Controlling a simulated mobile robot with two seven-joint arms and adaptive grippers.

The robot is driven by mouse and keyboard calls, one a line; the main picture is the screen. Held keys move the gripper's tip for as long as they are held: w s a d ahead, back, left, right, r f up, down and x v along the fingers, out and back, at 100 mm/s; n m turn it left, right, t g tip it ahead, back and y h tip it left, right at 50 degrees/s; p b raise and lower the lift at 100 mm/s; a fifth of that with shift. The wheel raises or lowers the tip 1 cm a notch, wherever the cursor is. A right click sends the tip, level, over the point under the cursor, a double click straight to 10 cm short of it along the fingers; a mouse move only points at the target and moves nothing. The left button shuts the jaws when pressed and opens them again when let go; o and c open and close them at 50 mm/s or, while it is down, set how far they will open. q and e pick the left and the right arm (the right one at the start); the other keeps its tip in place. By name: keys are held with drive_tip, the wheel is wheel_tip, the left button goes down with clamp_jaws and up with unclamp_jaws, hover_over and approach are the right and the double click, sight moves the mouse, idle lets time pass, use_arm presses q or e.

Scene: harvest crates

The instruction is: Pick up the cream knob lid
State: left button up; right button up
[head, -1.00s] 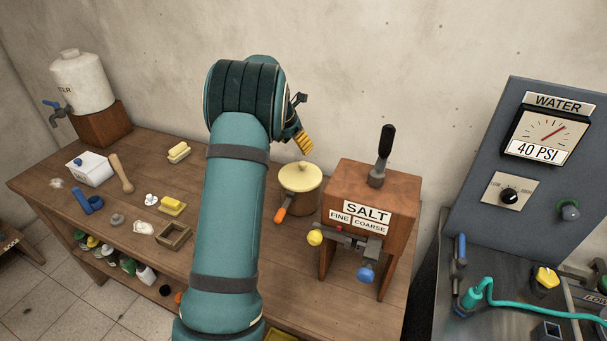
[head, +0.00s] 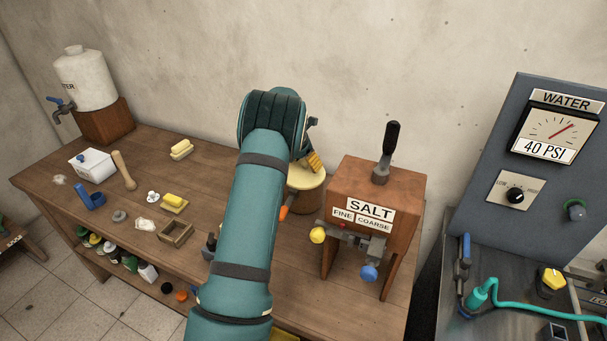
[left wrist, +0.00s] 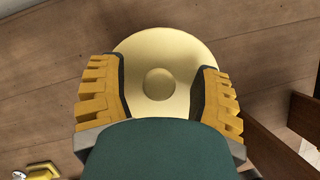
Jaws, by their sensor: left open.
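The cream knob lid (left wrist: 158,45) is a round pale disc with a small knob at its centre. My left gripper (left wrist: 160,82) is open over the lid. Its two yellow-padded fingers stand on either side of the knob, apart from it. In the head view the left gripper (head: 313,163) shows one yellow finger just above the lid. My right gripper is in neither view.
The wooden salt box (head: 374,200) with its black lever stands close on the right of the pot. A water panel (head: 550,140) stands at far right.

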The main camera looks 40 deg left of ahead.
use_arm(q)
clamp_jaws()
idle(0.3)
